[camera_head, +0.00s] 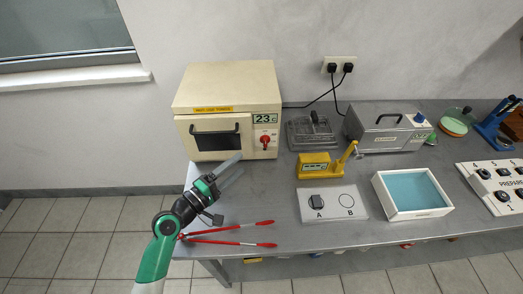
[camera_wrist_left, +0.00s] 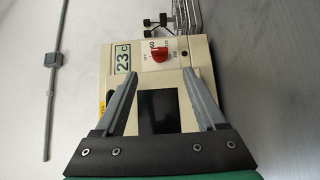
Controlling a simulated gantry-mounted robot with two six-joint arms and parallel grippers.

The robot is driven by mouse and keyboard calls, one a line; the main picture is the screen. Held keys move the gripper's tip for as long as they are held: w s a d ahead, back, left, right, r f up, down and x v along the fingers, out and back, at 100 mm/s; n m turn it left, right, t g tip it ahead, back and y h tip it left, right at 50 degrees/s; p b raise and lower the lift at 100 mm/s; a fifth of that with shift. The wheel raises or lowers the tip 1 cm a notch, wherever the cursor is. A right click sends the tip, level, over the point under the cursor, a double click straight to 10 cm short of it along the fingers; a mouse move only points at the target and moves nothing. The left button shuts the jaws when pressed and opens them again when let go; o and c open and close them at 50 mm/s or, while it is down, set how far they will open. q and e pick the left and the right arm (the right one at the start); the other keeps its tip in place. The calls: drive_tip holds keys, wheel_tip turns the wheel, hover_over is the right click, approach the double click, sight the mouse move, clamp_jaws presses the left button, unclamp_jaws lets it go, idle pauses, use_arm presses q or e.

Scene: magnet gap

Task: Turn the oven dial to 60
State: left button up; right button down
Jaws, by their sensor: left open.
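The cream oven (camera_head: 227,110) stands at the left end of the grey bench, with a dark door window and a black handle. Its red dial (camera_head: 265,141) is at the lower right of its front, under a display reading 23 c. In the left wrist view the red dial (camera_wrist_left: 159,56) sits beyond my fingertips, near a printed 60. My left gripper (camera_head: 236,168) is open and empty, in front of the oven and to the lower left of the dial, apart from it. My right gripper is out of view.
Red tongs (camera_head: 230,234) lie on the bench front. A yellow device (camera_head: 318,166) and a white plate marked A and B (camera_head: 333,204) are to the right. A blue-lined tray (camera_head: 412,193) and a metal box (camera_head: 385,128) stand further right.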

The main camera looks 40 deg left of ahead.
sight(265, 142)
use_arm(q)
drive_tip(key=w+b, duration=0.2)
drive_tip(key=w, duration=0.8)
drive_tip(key=shift+w+a, duration=0.25)
drive_tip(key=shift+w, duration=0.1)
drive_tip(key=shift+r, duration=0.1)
clamp_jaws()
